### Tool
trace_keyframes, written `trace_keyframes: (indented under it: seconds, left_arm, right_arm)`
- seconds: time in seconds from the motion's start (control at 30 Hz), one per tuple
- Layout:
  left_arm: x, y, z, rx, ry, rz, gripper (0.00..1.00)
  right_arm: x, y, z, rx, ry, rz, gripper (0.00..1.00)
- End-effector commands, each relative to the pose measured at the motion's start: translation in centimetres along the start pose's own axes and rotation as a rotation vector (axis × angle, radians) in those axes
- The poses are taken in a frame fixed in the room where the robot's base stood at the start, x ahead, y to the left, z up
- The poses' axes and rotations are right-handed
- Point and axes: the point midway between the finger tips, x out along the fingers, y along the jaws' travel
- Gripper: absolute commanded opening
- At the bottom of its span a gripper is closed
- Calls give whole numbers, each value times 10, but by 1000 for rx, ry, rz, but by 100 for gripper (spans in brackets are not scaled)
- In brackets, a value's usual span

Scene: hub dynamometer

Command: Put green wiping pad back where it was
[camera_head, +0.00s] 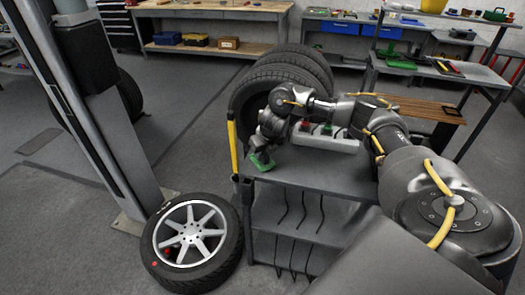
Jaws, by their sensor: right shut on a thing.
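My right gripper (262,150) comes in from the right over the grey cart and points down near the cart's left edge. It is shut on the green wiping pad (261,163). The gripper hides part of the pad. My left gripper is not in view.
A pale box with red and green parts (330,141) stands at the cart's back. A wheel (192,240) lies on the floor to the left, and a yellow bar (232,150) rises at the cart's left edge. Tyres (285,75) stand behind. The cart top's front is clear.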

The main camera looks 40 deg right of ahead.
Motion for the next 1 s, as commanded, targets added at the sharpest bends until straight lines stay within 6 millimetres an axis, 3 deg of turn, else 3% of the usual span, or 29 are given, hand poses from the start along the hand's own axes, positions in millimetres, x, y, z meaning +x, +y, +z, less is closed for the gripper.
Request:
trace_keyframes:
  seconds: [0.27,0.3,0.47,0.83,1.0]
  left_arm:
    - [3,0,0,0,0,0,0]
    - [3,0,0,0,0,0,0]
    - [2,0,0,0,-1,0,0]
    - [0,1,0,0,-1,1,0]
    - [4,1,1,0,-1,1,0]
  right_arm:
    - [3,0,-1,0,0,1,0]
    - [3,0,-1,0,0,1,23]
    - [2,0,-1,0,0,1,43]
    - [-4,0,0,0,-1,1,43]
    - [-30,0,1,-2,-5,3,43]
